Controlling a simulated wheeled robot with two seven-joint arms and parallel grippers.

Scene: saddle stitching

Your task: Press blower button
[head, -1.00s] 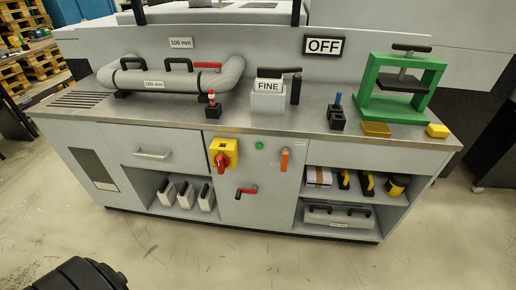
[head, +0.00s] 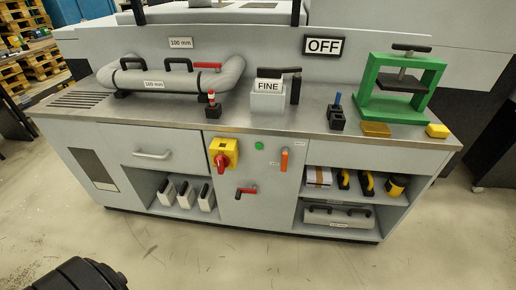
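A small round green button (head: 259,146) sits on the grey front panel of the workbench, just below the steel top's edge. It is between a yellow switch plate with a red knob (head: 222,156) on its left and an upright orange handle (head: 285,160) on its right. Nothing covers the button. A sign (head: 323,46) on the back panel reads OFF. Neither of my grippers shows in the head view.
The steel top (head: 190,116) carries a grey duct (head: 157,82), a box labelled FINE (head: 268,101) and a green press (head: 366,90). A red-handled lever (head: 246,191) is below the button. Open shelves flank the panel. The floor (head: 200,256) in front is clear.

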